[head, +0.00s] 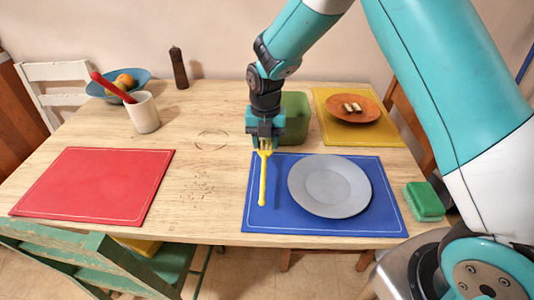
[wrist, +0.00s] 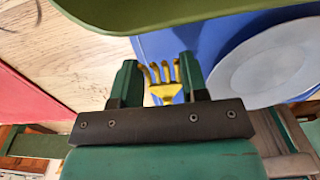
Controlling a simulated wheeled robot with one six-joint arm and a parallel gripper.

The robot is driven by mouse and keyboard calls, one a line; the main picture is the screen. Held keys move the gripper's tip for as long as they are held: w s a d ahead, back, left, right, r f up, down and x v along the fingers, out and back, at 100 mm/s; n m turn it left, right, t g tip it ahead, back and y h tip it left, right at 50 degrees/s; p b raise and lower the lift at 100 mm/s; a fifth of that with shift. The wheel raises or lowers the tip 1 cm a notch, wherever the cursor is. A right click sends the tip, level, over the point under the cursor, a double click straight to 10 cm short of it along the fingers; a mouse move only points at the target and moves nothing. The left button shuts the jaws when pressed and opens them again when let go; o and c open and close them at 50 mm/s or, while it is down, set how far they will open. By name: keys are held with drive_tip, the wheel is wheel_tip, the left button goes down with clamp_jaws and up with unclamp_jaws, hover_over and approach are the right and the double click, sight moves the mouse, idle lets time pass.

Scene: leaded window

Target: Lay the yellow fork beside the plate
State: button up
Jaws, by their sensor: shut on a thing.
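The yellow fork (head: 263,182) is held upright in my gripper (head: 264,146), handle pointing down, over the left part of the blue mat. In the wrist view the fork's tines (wrist: 162,76) show between the two green fingers of my gripper (wrist: 160,88). The grey plate (head: 329,186) lies on the blue mat (head: 290,224), to the right of the fork. The plate also shows in the wrist view (wrist: 270,68). I cannot tell whether the fork's lower end touches the mat.
A green container (head: 295,118) stands close behind my gripper. A red mat (head: 95,184), a white cup (head: 143,113) and a blue bowl (head: 105,90) are to the left. An orange plate (head: 366,110) is at the back right.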

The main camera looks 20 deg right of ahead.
drive_tip(key=shift+f, duration=2.35)
drive_tip(key=o, duration=1)
drive_tip(key=shift+f, duration=0.1)
drive_tip(key=shift+c, duration=0.2)
